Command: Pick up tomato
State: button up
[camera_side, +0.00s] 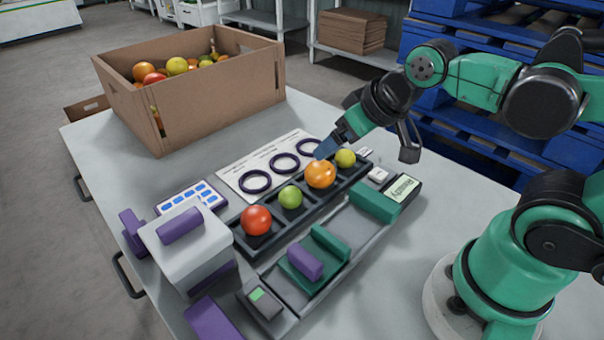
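A black tray (275,238) on the table holds a row of tomatoes. From front left to back right they are a red tomato (256,219), a green tomato (290,197), an orange tomato (320,174) and a yellow-green tomato (345,158). My gripper (368,153) is open and empty at the back right end of the row. Its blue-tipped finger shows just above the orange tomato, and its other finger is further right. I cannot tell whether the blue tip touches a tomato.
A cardboard box (208,100) of mixed tomatoes stands at the back left. A sheet with dark rings (255,182) lies behind the tray. A white device (186,240) stands left, and a grey tray with green blocks (375,203) lies in front. A small display (402,188) is at right.

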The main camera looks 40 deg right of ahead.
jog(key=shift+o, duration=0.9)
jog(key=n+g, duration=0.1)
jog(key=g, duration=0.6)
send_over(321, 164)
notch_tip(321, 164, down, 5)
jog(key=shift+s+a+f, duration=0.1)
jog(key=shift+s+f, duration=0.05)
jog(key=shift+f, duration=0.05)
jog(key=shift+w+f, duration=0.2)
jog(key=shift+f, duration=3.2)
